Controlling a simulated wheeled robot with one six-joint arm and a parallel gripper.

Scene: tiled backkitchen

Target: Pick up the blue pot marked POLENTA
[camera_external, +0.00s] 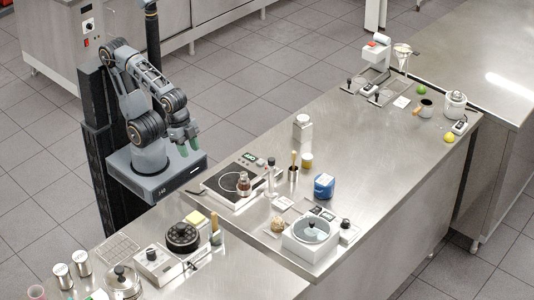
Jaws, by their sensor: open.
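A blue pot (324,189) stands on the steel counter (352,150), right of the middle of the picture. It is the only blue pot I can make out. It has a light patch on its front, too small to read. My gripper (189,149) hangs from the folded arm at the left, above my own base and short of the counter. Its greenish fingers are apart and empty. It is well to the left of the pot, with the hot plate between them.
A white cooker with glass lid (310,236) is in front. Counter right of the pot is clear.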

